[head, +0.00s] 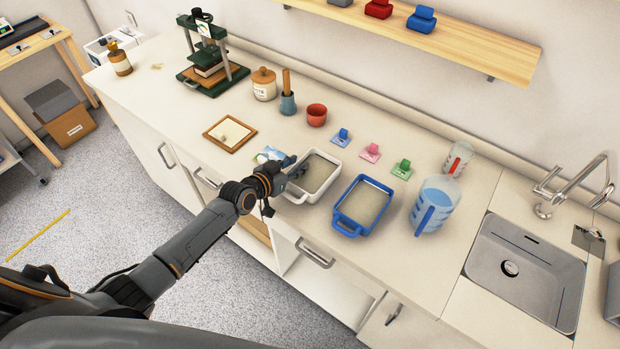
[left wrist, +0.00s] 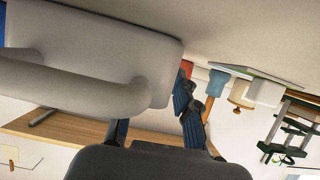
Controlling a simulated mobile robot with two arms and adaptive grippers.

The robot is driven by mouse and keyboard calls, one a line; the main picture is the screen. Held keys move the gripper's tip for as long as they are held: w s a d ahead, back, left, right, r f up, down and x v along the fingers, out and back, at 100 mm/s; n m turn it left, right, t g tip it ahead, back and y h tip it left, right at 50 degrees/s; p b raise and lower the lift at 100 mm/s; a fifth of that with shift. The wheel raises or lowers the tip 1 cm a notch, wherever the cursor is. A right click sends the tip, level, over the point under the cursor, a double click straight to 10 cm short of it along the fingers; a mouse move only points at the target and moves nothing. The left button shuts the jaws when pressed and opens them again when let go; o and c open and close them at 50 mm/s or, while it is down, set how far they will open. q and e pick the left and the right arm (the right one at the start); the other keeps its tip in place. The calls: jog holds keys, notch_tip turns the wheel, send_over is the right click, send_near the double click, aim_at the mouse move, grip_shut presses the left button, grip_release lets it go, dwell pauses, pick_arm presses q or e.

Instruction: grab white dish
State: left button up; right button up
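The white dish (head: 315,176) stands on the counter, a rectangular dish with end handles and a grey-brown inside. My left gripper (head: 285,174) is at its left side, close against the rim. In the left wrist view the dish (left wrist: 150,60) fills the upper left, with its handle in front. The left gripper's two fingers (left wrist: 155,112) show spread apart there; one is partly hidden behind the handle, the other is just beside the dish's end. I cannot tell whether they touch it. My right gripper is in neither view.
A blue dish (head: 362,205) stands just right of the white one, with a measuring jug (head: 434,206) beyond it. Small colored cards with blocks, a red cup (head: 316,115) and a mortar (head: 287,104) stand behind. A framed board (head: 229,134) lies to the left.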

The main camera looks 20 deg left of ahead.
aim_at(304, 186)
pick_arm(q)
grip_shut()
jog(key=shift+r, duration=0.25)
jog(key=shift+r, duration=1.3)
jog(key=shift+s+d+r, duration=0.25)
jog(key=shift+d+r, duration=0.1)
jog(key=shift+r, duration=0.2)
jog(key=s+d+r+b, duration=0.1)
jog(key=s+d+r, duration=0.8)
jog(key=shift+s, duration=0.15)
jog(key=shift+d, duration=0.1)
